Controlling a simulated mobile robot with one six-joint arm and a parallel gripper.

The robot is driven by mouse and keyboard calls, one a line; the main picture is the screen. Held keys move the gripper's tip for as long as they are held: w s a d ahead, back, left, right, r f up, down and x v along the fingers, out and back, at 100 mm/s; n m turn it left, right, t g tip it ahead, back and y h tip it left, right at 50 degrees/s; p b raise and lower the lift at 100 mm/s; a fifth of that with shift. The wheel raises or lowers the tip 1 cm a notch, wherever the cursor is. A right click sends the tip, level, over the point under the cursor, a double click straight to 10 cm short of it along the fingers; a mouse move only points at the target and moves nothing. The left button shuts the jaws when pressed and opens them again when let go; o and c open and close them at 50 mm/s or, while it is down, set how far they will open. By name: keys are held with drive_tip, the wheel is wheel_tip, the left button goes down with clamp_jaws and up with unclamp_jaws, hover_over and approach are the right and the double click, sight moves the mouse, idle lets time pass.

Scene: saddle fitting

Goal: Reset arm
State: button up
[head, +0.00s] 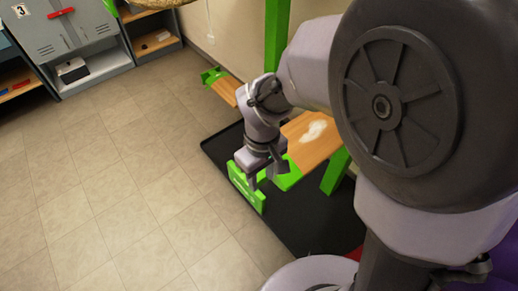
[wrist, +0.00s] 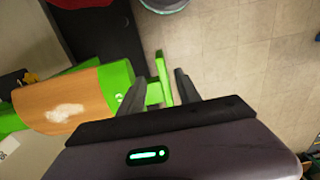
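My gripper (head: 264,180) hangs at the end of my bent arm, above the green end of a wooden-topped rack. In the wrist view my gripper (wrist: 160,87) shows two dark fingers standing apart, with no object clearly held between them. The green end piece (head: 246,189) is just below and beside the fingers in the head view. It also shows in the wrist view (wrist: 160,80), seen in the gap between the fingers; I cannot tell whether they touch it.
The wooden board (head: 312,138) bears a white patch and joins a green post (head: 277,35). A black mat (head: 310,225) lies underneath. A second wooden board (head: 224,90) is behind. Grey lockers (head: 75,32) stand at the upper left. The tiled floor (head: 110,200) at left is clear.

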drive_tip(key=s+d+r+m+t+y, duration=0.1)
drive_tip(key=s+d+r+m+t, duration=0.2)
drive_tip(key=s+r+m, duration=0.2)
drive_tip(key=s+d+r+m+t+y, duration=0.1)
drive_tip(key=s+r+m, duration=0.4)
drive_tip(key=r, duration=0.5)
drive_tip(key=shift+d+r+m+t, duration=0.25)
drive_tip(key=shift+d+m+t, duration=0.35)
drive_tip(key=shift+d+t, duration=0.35)
